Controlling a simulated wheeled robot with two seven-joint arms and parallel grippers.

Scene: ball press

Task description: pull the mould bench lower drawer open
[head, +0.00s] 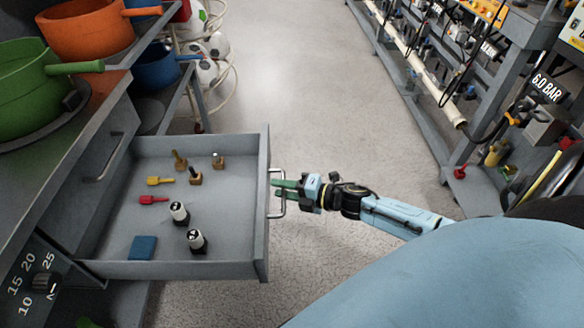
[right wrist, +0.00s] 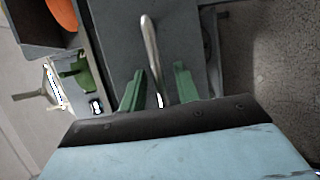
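The mould bench lower drawer (head: 262,210) stands pulled well out of the grey bench, its inside open to view. Its silver bar handle (head: 283,206) is on the front face; it also shows in the right wrist view (right wrist: 150,45). My right gripper (head: 278,184) is at this handle. In the right wrist view its green fingers (right wrist: 160,75) are apart, one on each side of the bar, with gaps visible. My left gripper is not in view.
The drawer holds black-and-white knobs, brass fittings, yellow and red pieces and a blue block (head: 143,248). A shut upper drawer (head: 100,165) is above it. Pots, including a green one (head: 30,95), stand on the left. Clear floor (head: 300,90) lies between bench and right rack (head: 470,140).

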